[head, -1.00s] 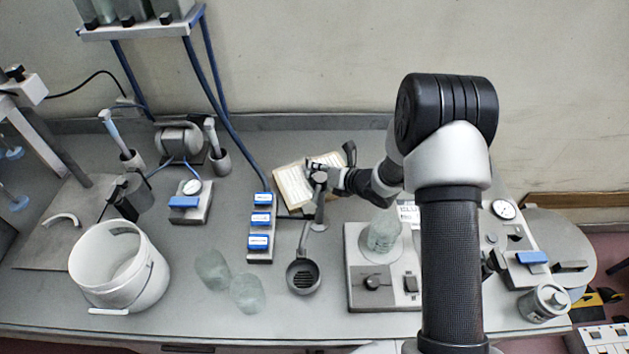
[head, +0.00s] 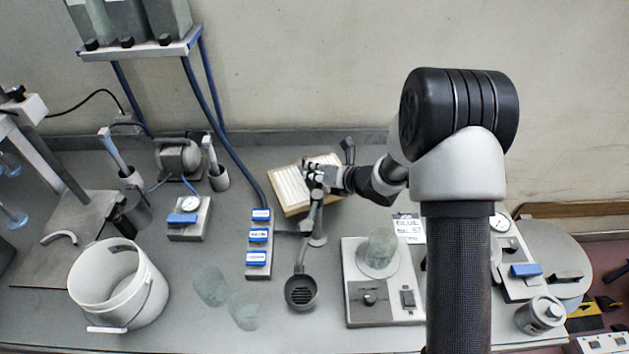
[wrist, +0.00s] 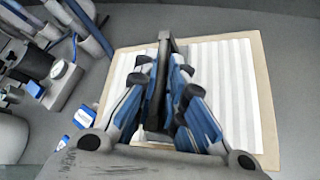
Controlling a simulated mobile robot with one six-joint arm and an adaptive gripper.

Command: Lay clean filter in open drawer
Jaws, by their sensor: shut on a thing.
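The clean filter (head: 289,190) is a flat white pleated panel in a tan frame, at the back middle of the bench in the head view. My gripper (head: 314,174) is at its right part, shut on it. In the wrist view the filter's pleats (wrist: 232,85) spread out beyond the blue-and-grey fingers (wrist: 165,105). The fingers and a dark upright bar between them hide the exact grip point. The filter appears held over the bench; its height is hard to tell. I cannot make out an open drawer in either view.
A jointed stand with a black hood (head: 301,292) is just in front of the filter. A white bucket (head: 120,290), glass jars (head: 210,286) and a grey device (head: 384,308) occupy the front.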

